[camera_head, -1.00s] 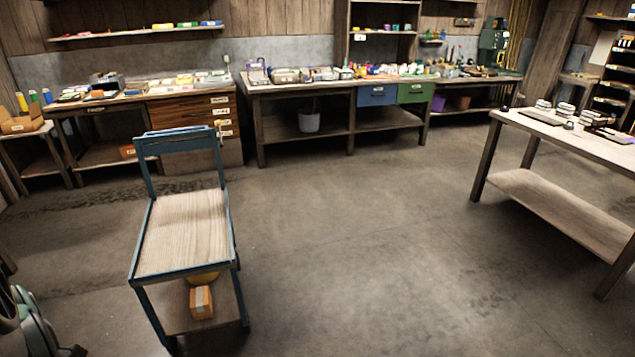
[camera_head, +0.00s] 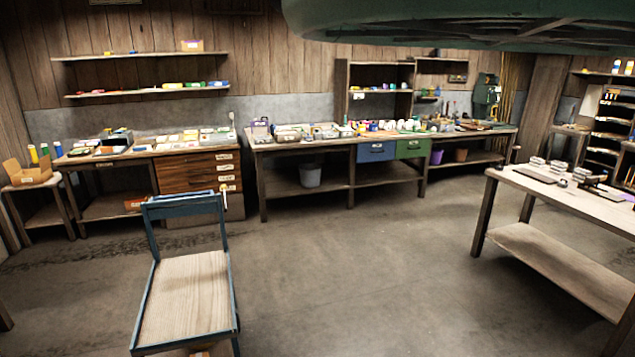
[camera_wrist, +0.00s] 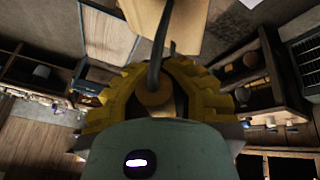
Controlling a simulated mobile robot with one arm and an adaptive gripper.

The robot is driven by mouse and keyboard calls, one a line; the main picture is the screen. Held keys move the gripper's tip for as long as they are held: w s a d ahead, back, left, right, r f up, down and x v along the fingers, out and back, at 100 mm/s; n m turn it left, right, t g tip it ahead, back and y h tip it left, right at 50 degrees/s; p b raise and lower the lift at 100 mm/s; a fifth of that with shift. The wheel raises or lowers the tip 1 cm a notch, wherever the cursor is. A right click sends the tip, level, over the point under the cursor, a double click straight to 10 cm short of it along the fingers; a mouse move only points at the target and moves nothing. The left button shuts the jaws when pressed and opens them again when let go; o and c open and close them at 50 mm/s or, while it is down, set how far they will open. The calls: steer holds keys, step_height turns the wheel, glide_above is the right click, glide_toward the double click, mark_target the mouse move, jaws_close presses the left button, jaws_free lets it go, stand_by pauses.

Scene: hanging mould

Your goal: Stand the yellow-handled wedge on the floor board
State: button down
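My gripper (camera_wrist: 155,95) fills the middle of the camera_wrist view. Its grey-green body is at the bottom, with yellow ribbed parts curving up on both sides. A dark curved bar and a round brown piece show between them. I cannot tell whether the yellow parts belong to the gripper or to a held thing, and the fingertips are not clear. I cannot make out the yellow-handled wedge for certain in either view. The floor board is not identifiable. My gripper is not in the camera_head view.
A blue-framed trolley (camera_head: 186,290) stands at front left. A large green hull-like mould (camera_head: 470,22) hangs overhead at top right. A long workbench (camera_head: 300,147) lines the back wall and a wooden table (camera_head: 570,188) stands at right. The middle floor (camera_head: 370,255) is clear.

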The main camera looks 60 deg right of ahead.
steer(key=s+r+p, duration=0.3)
steer(key=r+p, duration=1.2)
steer(key=p, duration=0.1)
steer(key=s+r+p, duration=0.3)
steer(key=r+p, duration=1.2)
steer(key=shift+s+r+p, duration=0.3)
steer(key=shift+r+p, duration=0.05)
steer(key=shift+r, duration=0.05)
steer(key=shift+d, duration=0.15)
